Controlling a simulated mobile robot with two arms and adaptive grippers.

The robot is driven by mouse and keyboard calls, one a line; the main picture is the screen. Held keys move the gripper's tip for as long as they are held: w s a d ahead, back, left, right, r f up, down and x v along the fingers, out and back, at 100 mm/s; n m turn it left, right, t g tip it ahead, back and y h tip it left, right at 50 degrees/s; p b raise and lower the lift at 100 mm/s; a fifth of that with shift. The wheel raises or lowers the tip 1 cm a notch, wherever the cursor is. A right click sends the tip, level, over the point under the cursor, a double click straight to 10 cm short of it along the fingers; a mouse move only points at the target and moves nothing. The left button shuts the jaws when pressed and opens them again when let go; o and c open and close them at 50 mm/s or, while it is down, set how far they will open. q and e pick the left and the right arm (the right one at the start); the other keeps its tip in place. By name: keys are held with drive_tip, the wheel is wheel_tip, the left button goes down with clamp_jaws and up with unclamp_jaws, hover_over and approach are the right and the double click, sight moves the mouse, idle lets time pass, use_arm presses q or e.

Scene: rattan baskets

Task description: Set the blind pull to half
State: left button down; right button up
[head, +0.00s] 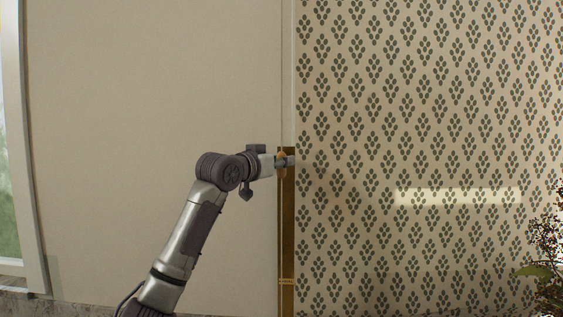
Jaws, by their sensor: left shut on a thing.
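The blind pull (281,157) is a small tan, wooden-looking piece at the upper end of a narrow brown-gold vertical strip (287,230). The strip runs along the left edge of the patterned wall. My left gripper (285,162) reaches in from the lower left and is shut on the blind pull. The fingers hide part of the pull, and its exact shape is too small to tell. My right gripper is out of view.
A plain beige panel (150,110) fills the left half. A wall with dark leaf patterns (430,120) fills the right. A window edge (15,130) shows at far left, and a plant (546,250) at the lower right edge. The space around my left arm looks clear.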

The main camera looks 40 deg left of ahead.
use_arm(q)
wheel_tip(320, 180, down, 38)
drive_tip(key=b, duration=2.6)
drive_tip(key=shift+b, duration=0.35)
drive_tip(key=shift+f, duration=0.1)
drive_tip(key=c, duration=0.9)
unclamp_jaws()
drive_tip(key=shift+s, duration=0.1)
drive_tip(key=s, duration=0.4)
drive_tip(key=s+d, duration=0.1)
drive_tip(key=s, duration=0.7)
drive_tip(key=shift+d, duration=0.15)
